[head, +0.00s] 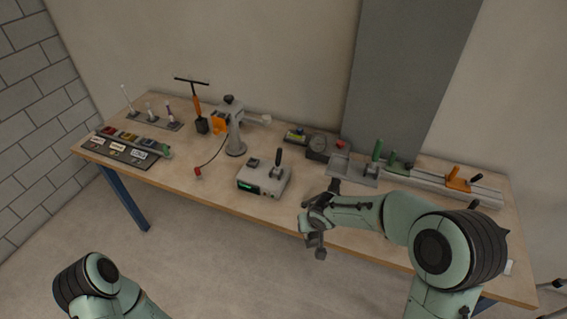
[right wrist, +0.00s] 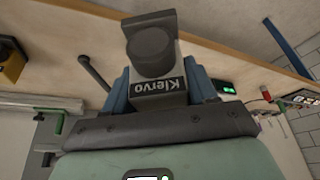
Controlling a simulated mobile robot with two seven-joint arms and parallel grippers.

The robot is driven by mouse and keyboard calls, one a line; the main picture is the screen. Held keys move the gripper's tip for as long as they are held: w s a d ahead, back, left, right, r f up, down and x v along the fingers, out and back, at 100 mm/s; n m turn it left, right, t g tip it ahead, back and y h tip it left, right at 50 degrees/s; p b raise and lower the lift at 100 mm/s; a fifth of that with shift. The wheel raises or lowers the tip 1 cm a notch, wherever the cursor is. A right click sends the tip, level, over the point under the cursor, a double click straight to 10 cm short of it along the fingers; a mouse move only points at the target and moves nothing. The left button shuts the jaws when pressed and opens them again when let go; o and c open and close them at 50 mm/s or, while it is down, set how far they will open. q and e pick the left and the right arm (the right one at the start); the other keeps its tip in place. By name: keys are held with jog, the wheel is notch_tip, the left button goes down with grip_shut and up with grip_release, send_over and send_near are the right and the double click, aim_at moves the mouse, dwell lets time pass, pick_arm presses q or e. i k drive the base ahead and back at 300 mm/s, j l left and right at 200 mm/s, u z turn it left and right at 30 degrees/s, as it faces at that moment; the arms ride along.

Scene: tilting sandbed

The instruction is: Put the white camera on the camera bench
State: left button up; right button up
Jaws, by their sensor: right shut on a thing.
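My right gripper (head: 316,222) is in front of the table's front edge, near its middle, pointing down. In the right wrist view its blue fingers (right wrist: 160,90) are shut on a pale grey, camera-like block (right wrist: 160,100) with a dark round cylinder and a black "Klervo" label. In the head view the held block (head: 320,252) is small and dark, partly hidden by the gripper. A long grey rail bench (head: 485,192) with green and orange clamps lies at the table's right; I cannot tell whether it is the camera bench. My left gripper is out of view.
Bare wood shows left of the lever box.

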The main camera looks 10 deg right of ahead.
aim_at(317, 172)
jog(key=i+j, duration=0.2)
jog(key=i, duration=0.2)
jog(key=i+j+u, duration=0.1)
jog(key=i, duration=0.3)
jog(key=j, duration=0.1)
